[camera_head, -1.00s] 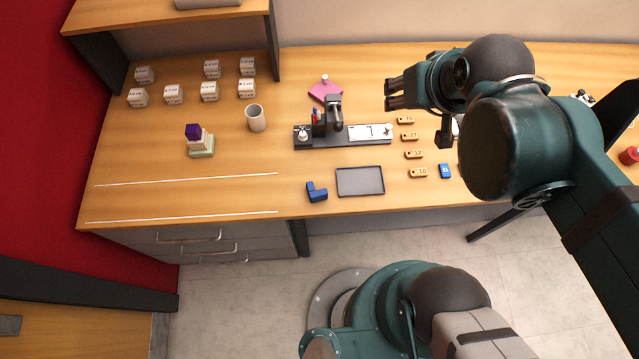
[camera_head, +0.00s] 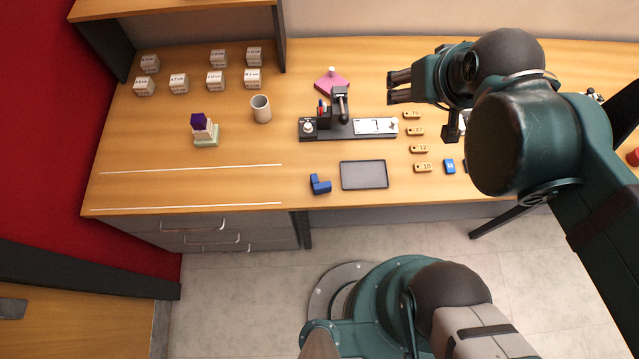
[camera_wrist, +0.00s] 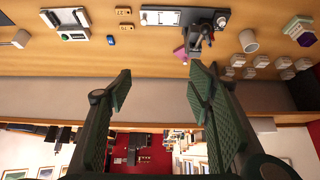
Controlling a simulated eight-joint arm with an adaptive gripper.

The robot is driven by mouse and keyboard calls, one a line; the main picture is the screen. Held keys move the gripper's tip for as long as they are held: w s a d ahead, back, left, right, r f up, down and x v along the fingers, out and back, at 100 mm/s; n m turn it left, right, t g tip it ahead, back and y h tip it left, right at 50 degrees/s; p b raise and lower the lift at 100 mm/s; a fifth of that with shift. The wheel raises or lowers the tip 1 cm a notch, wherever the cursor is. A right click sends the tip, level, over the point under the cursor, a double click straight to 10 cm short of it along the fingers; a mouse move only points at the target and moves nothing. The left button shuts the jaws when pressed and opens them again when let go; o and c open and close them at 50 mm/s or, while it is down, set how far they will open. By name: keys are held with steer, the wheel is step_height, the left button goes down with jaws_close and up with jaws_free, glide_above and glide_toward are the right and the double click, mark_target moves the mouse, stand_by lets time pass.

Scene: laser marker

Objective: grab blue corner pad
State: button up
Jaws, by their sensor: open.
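The blue corner pad (camera_head: 320,186) is a small L-shaped block near the front edge of the wooden desk, just left of the dark grey tray. It stands apart from the tray. I cannot make it out in the wrist view. My gripper (camera_head: 390,87) is above the back right part of the desk, well away from the pad, up and to its right. In the wrist view, my gripper (camera_wrist: 160,80) has its two green ridged fingers spread apart with nothing between them.
The dark grey tray (camera_head: 364,175) lies right of the pad, with the laser marker (camera_head: 340,127) behind it. Numbered tan tags (camera_head: 422,167) and a blue tag (camera_head: 449,166) lie further right. A cup (camera_head: 261,109) and stacked blocks (camera_head: 205,132) stand left. Desk left of the pad is clear.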

steer(key=s+a+f+m+g+b, duration=0.1)
steer(key=a+f+m+g+b, duration=0.1)
steer(key=a+f+m, duration=0.3)
steer(key=s+a+f+m+g+b, duration=0.1)
steer(key=a+f+m+b, duration=0.3)
steer(key=a+f, duration=0.4)
steer(key=s+a+f+m+g+b, duration=0.2)
steer(key=a+f+m+g+b, duration=0.2)
steer(key=f, duration=1.2)
steer(key=shift+a+m, duration=1.3)
steer(key=shift+a, duration=0.2)
steer(key=shift+r, duration=0.1)
steer(key=shift+f+b, duration=0.4)
steer(key=shift+f, duration=0.95)
steer(key=shift+f+b, duration=0.7)
steer(key=shift+f, duration=1.85)
